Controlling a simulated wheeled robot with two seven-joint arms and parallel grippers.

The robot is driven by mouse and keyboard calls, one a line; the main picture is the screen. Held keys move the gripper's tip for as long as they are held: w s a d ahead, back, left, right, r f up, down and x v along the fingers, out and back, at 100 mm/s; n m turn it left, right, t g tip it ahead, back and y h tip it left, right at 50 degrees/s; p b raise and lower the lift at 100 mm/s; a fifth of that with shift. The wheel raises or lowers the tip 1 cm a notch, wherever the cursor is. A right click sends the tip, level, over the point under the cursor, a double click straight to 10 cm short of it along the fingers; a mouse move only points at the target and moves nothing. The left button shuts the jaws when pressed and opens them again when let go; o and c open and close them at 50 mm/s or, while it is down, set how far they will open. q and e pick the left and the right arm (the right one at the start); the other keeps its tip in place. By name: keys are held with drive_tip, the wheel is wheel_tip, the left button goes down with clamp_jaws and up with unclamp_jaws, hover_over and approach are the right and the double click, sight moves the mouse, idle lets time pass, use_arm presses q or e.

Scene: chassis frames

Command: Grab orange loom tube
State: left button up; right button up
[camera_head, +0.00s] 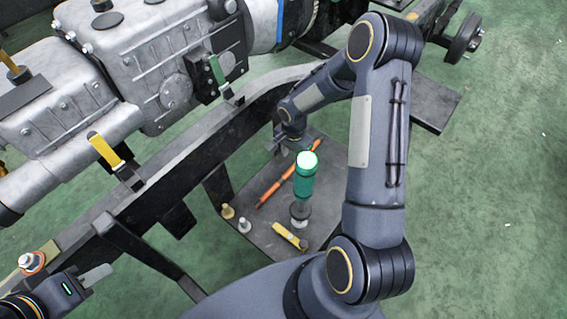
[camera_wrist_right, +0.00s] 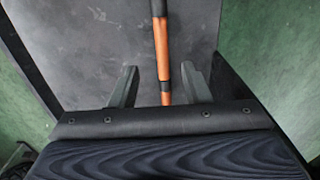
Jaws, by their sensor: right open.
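The orange loom tube (camera_head: 277,187) lies slantwise on the grey tray (camera_head: 263,232), partly behind a green-handled tool. In the right wrist view the orange tube (camera_wrist_right: 162,48), with dark bands, runs upright down the picture between the two fingers of my right gripper (camera_wrist_right: 151,82). These fingers are open, one on each side of the tube, and do not appear to touch it. In the head view my right gripper (camera_head: 290,146) is by the tube's far end, partly hidden by its own arm. My left gripper (camera_head: 88,281) is at the lower left, away from the tray; its jaw state is unclear.
On the tray stand a green-handled tool (camera_head: 305,183), a yellow piece (camera_head: 290,236) and small bolt-like parts (camera_head: 244,225). A dark chassis rail (camera_head: 180,166) and a large grey engine and gearbox (camera_head: 150,50) border the tray on the left. Green floor (camera_head: 480,200) is open on the right.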

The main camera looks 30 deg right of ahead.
sight(292, 168)
drive_tip(key=f+b, duration=0.1)
drive_tip(key=f, duration=0.6)
drive_tip(key=shift+w+b, duration=0.2)
drive_tip(key=shift+b, duration=0.2)
drive_tip(key=shift+d, duration=0.1)
drive_tip(key=shift+c, duration=0.4)
clamp_jaws()
